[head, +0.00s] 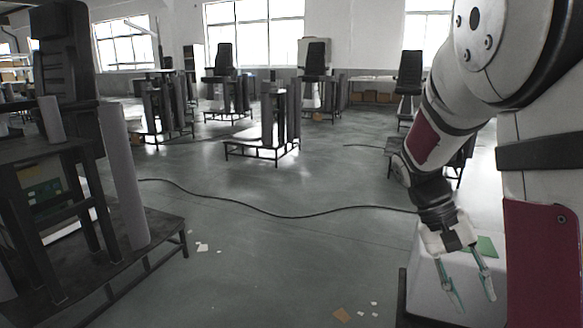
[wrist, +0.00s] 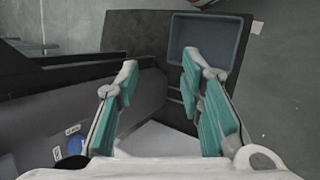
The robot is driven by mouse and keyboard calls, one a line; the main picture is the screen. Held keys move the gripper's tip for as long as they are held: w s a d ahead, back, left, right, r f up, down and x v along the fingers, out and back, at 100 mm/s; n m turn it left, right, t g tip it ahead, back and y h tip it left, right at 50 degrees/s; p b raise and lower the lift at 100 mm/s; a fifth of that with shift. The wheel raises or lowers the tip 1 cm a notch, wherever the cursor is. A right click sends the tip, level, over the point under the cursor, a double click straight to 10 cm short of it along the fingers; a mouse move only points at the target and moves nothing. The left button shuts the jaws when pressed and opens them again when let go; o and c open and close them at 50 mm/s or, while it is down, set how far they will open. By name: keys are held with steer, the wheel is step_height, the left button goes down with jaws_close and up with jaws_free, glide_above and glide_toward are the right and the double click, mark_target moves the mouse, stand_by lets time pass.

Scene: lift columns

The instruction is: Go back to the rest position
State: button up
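My gripper (head: 472,291) hangs at the lower right of the head view, pointing down, at the end of my white and dark red arm. Its two green-padded fingers are spread apart with nothing between them. In the wrist view my gripper (wrist: 157,75) also shows open and empty. Beyond the fingertips there is a dark surface (wrist: 135,32) with a grey-blue tray (wrist: 210,30) at its upper right. No object is held.
A dark metal stand with a seat (head: 65,150) fills the left. Several similar stands (head: 265,130) stand farther back. A black cable (head: 270,214) crosses the floor. Paper scraps (head: 202,247) lie on it. The middle floor (head: 290,265) is mostly free.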

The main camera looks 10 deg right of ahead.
steer(key=s+a+r+n+t+y, duration=0.2)
steer(key=s+a+r+n+t, duration=0.1)
steer(key=s+a, duration=0.65)
steer(key=s+a+r+n+t+y, duration=0.2)
steer(key=s+a+r+n+t, duration=0.1)
steer(key=s+a, duration=0.65)
step_height(320, 180, up, 28)
steer(key=d+t+p, duration=0.1)
steer(key=t+p, duration=0.3)
steer(key=p, duration=2.3)
steer(key=shift+s+r, duration=0.25)
steer(key=shift+s, duration=0.05)
